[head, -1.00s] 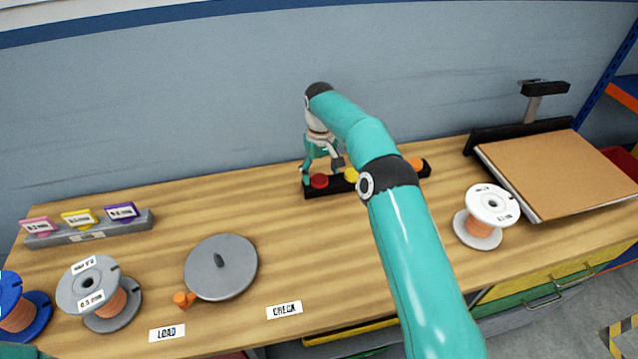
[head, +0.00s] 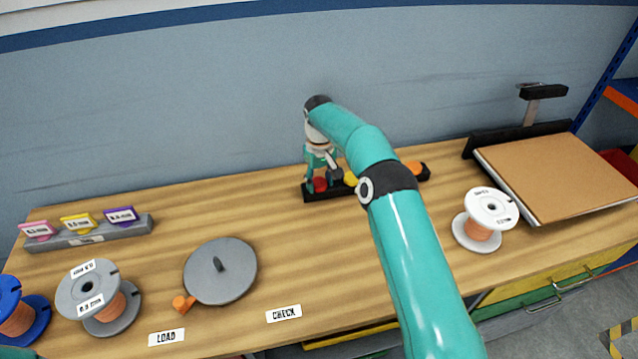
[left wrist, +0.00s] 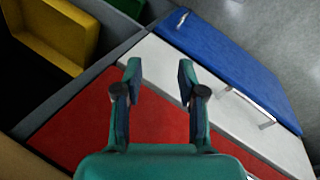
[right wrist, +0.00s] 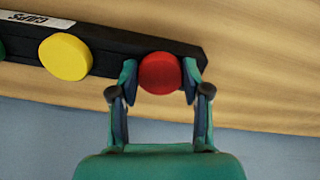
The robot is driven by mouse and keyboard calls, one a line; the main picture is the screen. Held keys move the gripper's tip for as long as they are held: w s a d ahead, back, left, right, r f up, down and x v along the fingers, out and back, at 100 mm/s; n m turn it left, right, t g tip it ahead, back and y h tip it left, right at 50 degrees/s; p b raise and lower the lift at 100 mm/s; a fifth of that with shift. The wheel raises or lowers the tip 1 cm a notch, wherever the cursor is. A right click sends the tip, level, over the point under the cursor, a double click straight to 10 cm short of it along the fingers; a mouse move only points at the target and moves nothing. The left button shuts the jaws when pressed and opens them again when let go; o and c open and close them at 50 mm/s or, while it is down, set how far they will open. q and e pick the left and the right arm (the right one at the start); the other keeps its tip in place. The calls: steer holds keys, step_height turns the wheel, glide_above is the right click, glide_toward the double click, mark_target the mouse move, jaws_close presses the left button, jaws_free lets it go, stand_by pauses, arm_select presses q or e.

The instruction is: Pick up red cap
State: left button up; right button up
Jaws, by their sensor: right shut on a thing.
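The red cap (right wrist: 160,73) sits at the end of the black cap rack (right wrist: 118,45); in the head view the cap (head: 320,185) shows at the rack's left end. My right gripper (right wrist: 160,84) has one finger on each side of the red cap and is shut on it. In the head view my right gripper (head: 322,178) is low over the rack, partly hidden by its own arm. My left gripper (left wrist: 160,75) is open and empty, away from the caps, over red and white surfaces.
A yellow cap (right wrist: 65,57) sits beside the red one on the rack. An orange cap (head: 413,167) is at the rack's right end. A grey disc (head: 220,270), a white spool (head: 491,207) and a grey spool (head: 88,288) stand on the bench. The middle of the bench is clear.

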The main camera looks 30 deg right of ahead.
steer(key=shift+r, duration=0.8)
step_height(320, 180, up, 9)
steer(key=p, duration=0.3)
step_height(320, 180, up, 9)
steer(key=p, duration=0.9)
glide_above(319, 183)
steer(key=shift+d+r, duration=0.1)
steer(key=shift+r, duration=0.1)
